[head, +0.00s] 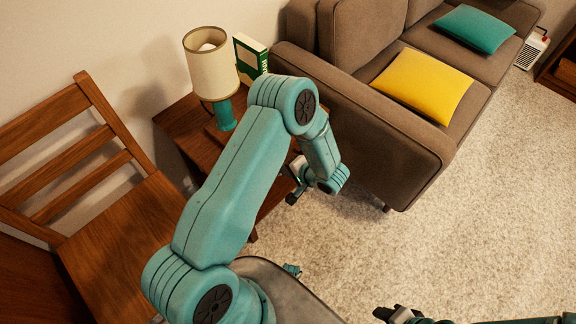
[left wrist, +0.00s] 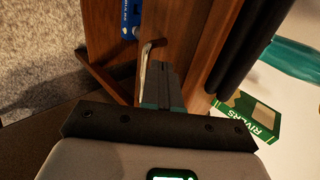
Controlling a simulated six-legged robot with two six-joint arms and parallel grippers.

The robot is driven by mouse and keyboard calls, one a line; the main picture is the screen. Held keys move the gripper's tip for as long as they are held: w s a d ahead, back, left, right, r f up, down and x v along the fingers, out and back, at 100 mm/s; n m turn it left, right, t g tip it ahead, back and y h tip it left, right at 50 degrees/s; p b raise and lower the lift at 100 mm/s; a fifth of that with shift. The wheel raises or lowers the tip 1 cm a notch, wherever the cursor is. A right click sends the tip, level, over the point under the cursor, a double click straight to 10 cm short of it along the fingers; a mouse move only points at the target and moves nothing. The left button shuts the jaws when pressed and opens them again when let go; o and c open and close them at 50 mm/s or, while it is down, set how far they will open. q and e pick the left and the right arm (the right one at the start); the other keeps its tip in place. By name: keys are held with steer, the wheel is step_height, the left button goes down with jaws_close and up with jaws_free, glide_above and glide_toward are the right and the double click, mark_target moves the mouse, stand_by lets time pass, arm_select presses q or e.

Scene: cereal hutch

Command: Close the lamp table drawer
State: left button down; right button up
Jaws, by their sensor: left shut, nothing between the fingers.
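The lamp table (head: 178,122) stands between the chair and the sofa, largely hidden by my left arm in the head view. In the left wrist view its drawer (left wrist: 103,22) appears open, with a blue item (left wrist: 131,18) lying inside. A bronze-coloured handle (left wrist: 150,46) shows close to the fingers of my left gripper (left wrist: 162,70); I cannot tell whether they touch. My left gripper (head: 294,182) is shut and empty, in front of the table by the sofa's end. My right gripper (head: 393,313) is low at the bottom edge, apart from the table; its jaw state is unclear.
On the table stand a cream-shaded lamp (head: 212,68) and a green box (head: 250,55), marked RIVERS in the left wrist view (left wrist: 248,116). A wooden chair (head: 125,235) is at left, a brown sofa (head: 365,130) at right. The pale carpet (head: 440,240) is clear.

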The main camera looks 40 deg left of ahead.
arm_select(q)
steer(key=p+v, duration=0.2)
steer(key=v, duration=0.8)
steer(key=shift+d, duration=0.1)
